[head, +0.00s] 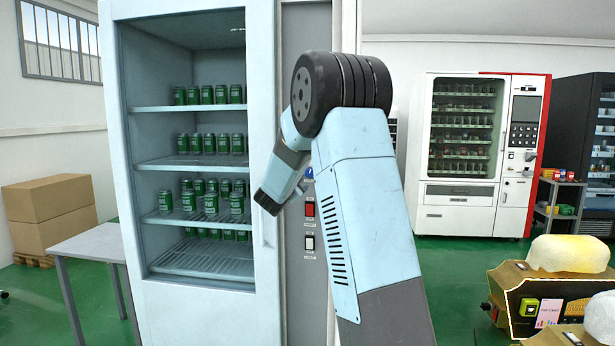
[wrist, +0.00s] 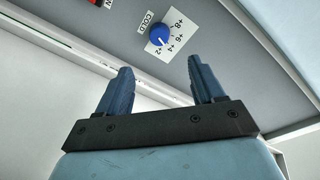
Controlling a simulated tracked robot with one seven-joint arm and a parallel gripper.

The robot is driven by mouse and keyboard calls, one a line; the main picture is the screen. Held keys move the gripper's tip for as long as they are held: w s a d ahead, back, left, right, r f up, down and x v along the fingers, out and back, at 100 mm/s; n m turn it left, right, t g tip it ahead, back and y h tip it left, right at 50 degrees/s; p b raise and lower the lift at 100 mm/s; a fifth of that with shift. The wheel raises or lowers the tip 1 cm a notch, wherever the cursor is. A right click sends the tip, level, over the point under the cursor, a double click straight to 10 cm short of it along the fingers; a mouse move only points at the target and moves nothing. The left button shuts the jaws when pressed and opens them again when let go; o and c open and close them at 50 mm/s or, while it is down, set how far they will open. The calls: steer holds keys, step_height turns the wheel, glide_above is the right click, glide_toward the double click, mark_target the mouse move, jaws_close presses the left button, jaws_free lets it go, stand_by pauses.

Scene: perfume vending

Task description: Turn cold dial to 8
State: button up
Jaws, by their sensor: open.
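The blue cold dial (wrist: 158,36) sits on a white scale plate marked COLD, +2, +4, +6 and +8 in the wrist view. A white pointer mark on it appears to face the +2 to +4 side. In the head view a bit of the dial (head: 309,173) shows beside my arm on the grey control strip. My gripper (wrist: 162,78) is open and empty, its two blue fingers apart. In the wrist view the dial lies beyond the fingertips, between their lines and not touched.
A red switch (head: 309,208) and a white switch (head: 309,242) sit below the dial on the control strip. The cooler's door handle (head: 264,215) is to the left. Green cans (head: 208,143) stand on shelves inside. A grey table (head: 92,243) stands left.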

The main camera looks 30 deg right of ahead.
mark_target(309, 174)
steer(key=x, duration=1.4)
steer(key=shift+c, duration=0.2)
steer(key=shift+f, duration=0.1)
steer(key=c, duration=1)
